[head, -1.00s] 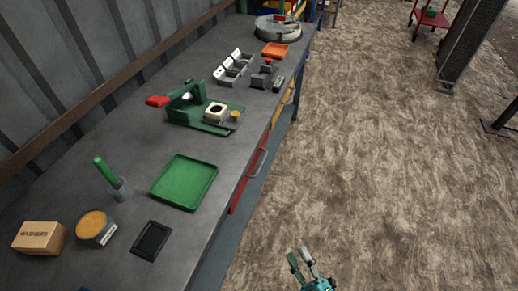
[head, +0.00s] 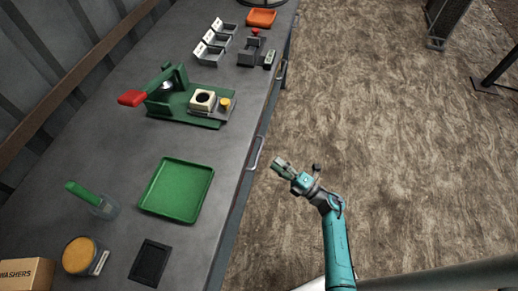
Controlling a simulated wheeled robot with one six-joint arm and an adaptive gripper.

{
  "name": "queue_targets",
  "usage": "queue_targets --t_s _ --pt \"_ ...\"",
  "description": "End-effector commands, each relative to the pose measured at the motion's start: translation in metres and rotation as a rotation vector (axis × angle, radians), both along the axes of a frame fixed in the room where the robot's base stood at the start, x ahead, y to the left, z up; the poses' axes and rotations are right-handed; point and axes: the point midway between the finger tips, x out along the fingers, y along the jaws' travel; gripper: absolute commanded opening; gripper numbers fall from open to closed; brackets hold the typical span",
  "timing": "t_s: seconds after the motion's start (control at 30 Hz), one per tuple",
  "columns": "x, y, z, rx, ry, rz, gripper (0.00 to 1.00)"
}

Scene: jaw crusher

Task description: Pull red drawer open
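The drawer's grey bar handle (head: 256,153) sticks out from the bench's right side in the head view. The red drawer front is mostly hidden under the bench top's edge from this angle, so I cannot tell any gap at the drawer. My gripper (head: 279,166) is just right of the handle and a little lower in the picture, pointing toward the bench. It looks open and empty, with its fingers seen nearly edge-on. It appears apart from the handle.
On the bench (head: 120,215) stand a green tray (head: 176,190), a green press with a red grip (head: 132,98), a black tray (head: 149,263), grey bins (head: 212,45) and an orange tray (head: 261,17). Another handle (head: 283,70) is farther along.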

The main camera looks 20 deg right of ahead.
Motion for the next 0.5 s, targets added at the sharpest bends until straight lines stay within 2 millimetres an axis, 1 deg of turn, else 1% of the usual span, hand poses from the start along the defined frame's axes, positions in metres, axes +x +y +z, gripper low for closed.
queue_targets --t_s 0.1,0.3,0.5 --pt "0.018 0.012 0.005 0.0 -0.002 0.005 0.37" --pt "0.047 0.03 0.011 0.0 -0.001 0.004 0.37" --pt "0.066 0.04 0.015 0.002 -0.001 0.0 0.37"
